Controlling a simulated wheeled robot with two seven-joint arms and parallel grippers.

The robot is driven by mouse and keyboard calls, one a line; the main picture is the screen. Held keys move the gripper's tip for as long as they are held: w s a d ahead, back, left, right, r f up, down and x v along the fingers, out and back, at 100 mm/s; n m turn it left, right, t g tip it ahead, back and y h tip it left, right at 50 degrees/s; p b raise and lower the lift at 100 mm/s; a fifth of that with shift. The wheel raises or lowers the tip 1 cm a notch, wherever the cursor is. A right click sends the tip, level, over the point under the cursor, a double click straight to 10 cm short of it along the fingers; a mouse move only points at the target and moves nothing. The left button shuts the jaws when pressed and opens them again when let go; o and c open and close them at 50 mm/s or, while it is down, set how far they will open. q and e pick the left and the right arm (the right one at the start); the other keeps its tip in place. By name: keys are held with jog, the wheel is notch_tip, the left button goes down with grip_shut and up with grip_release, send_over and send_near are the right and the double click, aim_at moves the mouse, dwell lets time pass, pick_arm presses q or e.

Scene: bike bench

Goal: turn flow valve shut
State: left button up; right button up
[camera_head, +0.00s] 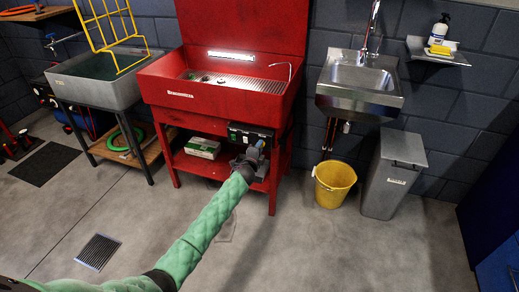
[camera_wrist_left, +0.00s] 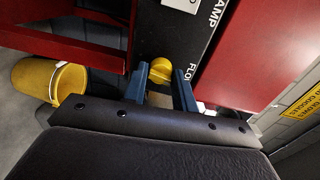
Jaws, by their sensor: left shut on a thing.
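The flow valve is a small yellow knob (camera_wrist_left: 161,69) on a dark panel (camera_wrist_left: 172,37) with white lettering, part of which reads "FLO". My left gripper (camera_wrist_left: 160,84) reaches the knob with its two blue-grey fingers on either side and is shut on it. In the head view my left gripper (camera_head: 256,152) is at the front of the black control box (camera_head: 243,132) under the red basin, and it hides the knob there. The knob's exact turn angle is hard to tell. My right gripper is in neither view.
The red parts washer (camera_head: 215,95) has a lower shelf holding a white-green box (camera_head: 203,148). A yellow bucket (camera_head: 333,184) and a grey bin (camera_head: 394,174) stand to the right. A steel sink (camera_head: 358,85) is on the wall. The floor in front is open.

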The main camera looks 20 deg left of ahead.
pick_arm(q)
jog(key=shift+n, duration=0.7)
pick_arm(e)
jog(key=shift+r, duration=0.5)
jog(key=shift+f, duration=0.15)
pick_arm(q)
jog(key=o, duration=0.9)
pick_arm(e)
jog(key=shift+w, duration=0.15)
pick_arm(q)
jog(key=shift+o, duration=0.2)
jog(key=s, duration=0.7)
jog(key=shift+s+a+r, duration=0.15)
jog(key=shift+s+r, duration=0.1)
jog(key=shift+s, duration=0.1)
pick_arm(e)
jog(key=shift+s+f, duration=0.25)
